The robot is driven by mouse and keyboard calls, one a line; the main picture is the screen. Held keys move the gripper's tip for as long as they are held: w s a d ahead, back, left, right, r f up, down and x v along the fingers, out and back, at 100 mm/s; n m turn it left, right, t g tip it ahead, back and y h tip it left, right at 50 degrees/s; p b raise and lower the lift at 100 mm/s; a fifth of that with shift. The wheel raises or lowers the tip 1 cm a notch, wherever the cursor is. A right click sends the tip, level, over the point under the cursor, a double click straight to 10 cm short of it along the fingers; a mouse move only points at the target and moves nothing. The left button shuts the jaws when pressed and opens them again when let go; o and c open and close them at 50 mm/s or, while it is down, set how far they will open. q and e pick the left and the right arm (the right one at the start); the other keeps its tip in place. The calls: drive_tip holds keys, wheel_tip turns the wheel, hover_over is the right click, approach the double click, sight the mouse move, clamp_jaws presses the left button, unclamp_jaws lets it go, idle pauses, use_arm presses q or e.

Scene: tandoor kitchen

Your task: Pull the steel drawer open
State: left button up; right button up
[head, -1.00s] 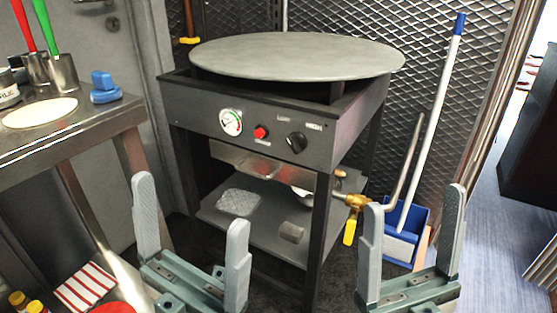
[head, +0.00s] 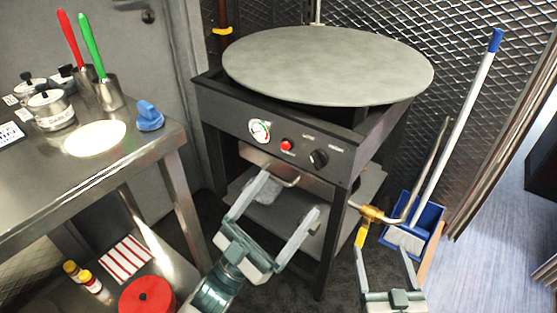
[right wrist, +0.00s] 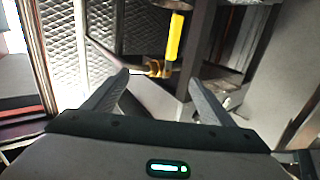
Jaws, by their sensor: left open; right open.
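The steel drawer (head: 312,184) is a shallow shiny front under the control panel of the black griddle stand, with a thin bar handle (head: 292,182). It looks shut. My left gripper (head: 289,196) is open and empty just in front of and below the drawer. Its left finger overlaps the drawer front near the handle in the head view; I cannot tell whether they touch. My right gripper (head: 383,252) is open and empty to the right, near the stand's front right leg. It also shows open in the right wrist view (right wrist: 158,82).
The round griddle plate (head: 325,65) tops the stand. A gas pipe with a yellow-handled valve (head: 371,214) is close above my right gripper. A blue dustpan (head: 428,222) and broom stand right. A steel table (head: 165,150) is at left, with a red lidded pot (head: 148,296) below.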

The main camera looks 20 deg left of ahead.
use_arm(q)
drive_tip(key=w+a+f+n+g+y+p, duration=0.2)
drive_tip(key=a+f+y+p, duration=0.5)
drive_tip(key=a+f+p, duration=0.5)
drive_tip(key=n+g, duration=0.1)
drive_tip(key=g, duration=0.1)
drive_tip(key=shift+a+f+n+g, duration=0.15)
drive_tip(key=shift+a+n+g, duration=0.15)
drive_tip(key=shift+g, duration=0.1)
use_arm(e)
drive_tip(key=s+d+f+g+h, duration=0.1)
drive_tip(key=s+d+f+g, duration=0.2)
drive_tip(key=s+f+g, duration=0.2)
drive_tip(key=s+d+f+g+h, duration=0.1)
drive_tip(key=s+d+f+g, duration=0.3)
drive_tip(key=s+f, duration=0.7)
drive_tip(key=s+d+f+m+g+h, duration=0.1)
drive_tip(key=s+d+f+g+h, duration=0.1)
drive_tip(key=s+f+g, duration=0.3)
drive_tip(key=s+d+f, duration=0.1)
drive_tip(key=s+f, duration=0.2)
drive_tip(key=s, duration=0.3)
drive_tip(key=shift+s+d+g, duration=0.25)
drive_tip(key=shift+d+g, duration=0.05)
drive_tip(key=shift+d, duration=0.05)
